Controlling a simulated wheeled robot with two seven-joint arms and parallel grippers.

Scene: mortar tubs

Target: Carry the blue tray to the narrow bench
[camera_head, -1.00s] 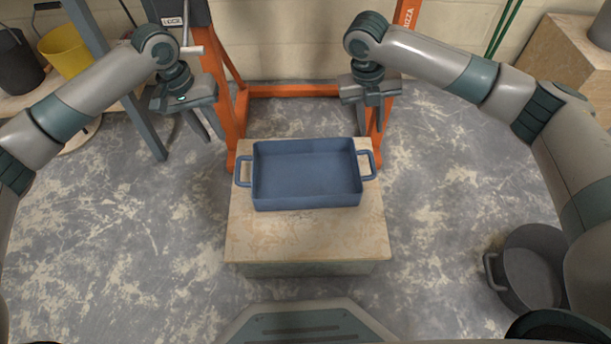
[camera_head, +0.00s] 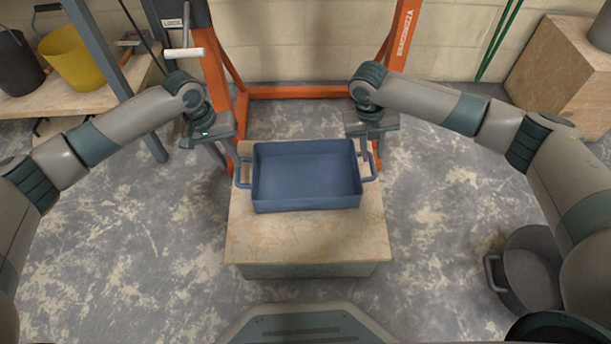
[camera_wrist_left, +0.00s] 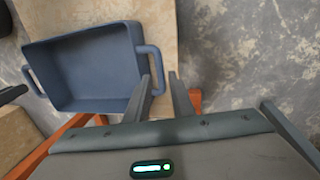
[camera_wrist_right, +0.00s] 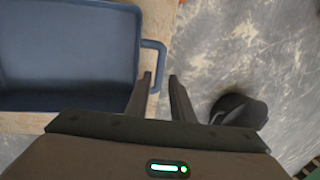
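The blue tray (camera_head: 306,180) rests level on a wooden-topped stand (camera_head: 306,238), and it is empty. It has a loop handle at its left and right ends. My left gripper (camera_head: 234,163) is open at the left handle (camera_head: 243,173). In the left wrist view that handle (camera_wrist_left: 158,62) shows between or just beyond the fingertips. My right gripper (camera_head: 371,158) is open at the right handle (camera_head: 371,166). The right wrist view shows this handle (camera_wrist_right: 160,55) likewise between or just beyond the fingertips. I cannot tell which surface is the narrow bench.
An orange frame (camera_head: 290,92) stands close behind the stand. A low wooden bench (camera_head: 88,104) at the back left bears a yellow bucket (camera_head: 75,58) and a dark bucket (camera_head: 18,65). A wooden box (camera_head: 560,70) stands back right. A dark tub (camera_head: 530,270) is on the floor right.

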